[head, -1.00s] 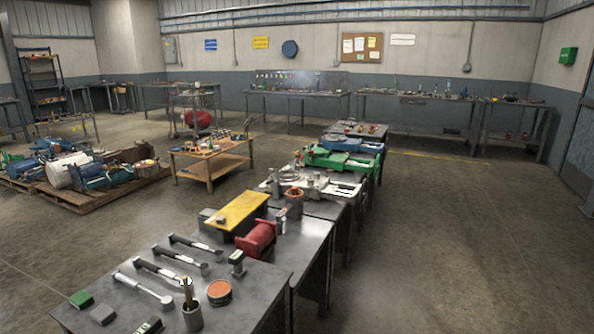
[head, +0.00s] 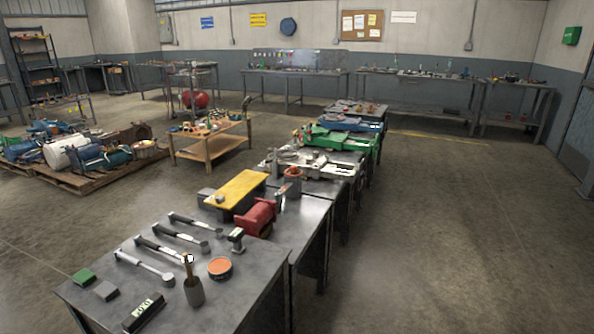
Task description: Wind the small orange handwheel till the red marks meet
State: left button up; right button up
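I cannot make out a handwheel with red marks for certain. A round orange-topped piece (head: 293,174) sits on a grey body on the long row of benches, behind a red machine part (head: 258,217); it is too small to tell whether it is a wheel. A flat round orange-topped tin (head: 220,268) lies on the near bench. Small orange items also show on the wooden table (head: 208,157), too small to tell apart. No red marks can be read. Neither of my grippers is in view.
The near steel bench (head: 240,298) carries several wrenches (head: 145,266), a brush pot (head: 194,291) and a black box (head: 144,312). A yellow plate (head: 236,189) lies farther back. Loaded pallets (head: 78,183) stand at left. The floor right of the benches (head: 450,240) is clear.

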aim_at(293, 170)
jog(key=z, duration=0.55)
jog(key=k, duration=0.65)
jog(key=z, duration=0.95)
jog(key=i, duration=1.7)
jog(key=u, duration=0.7)
jog(key=i, duration=1.25)
jog(key=u, duration=1.2)
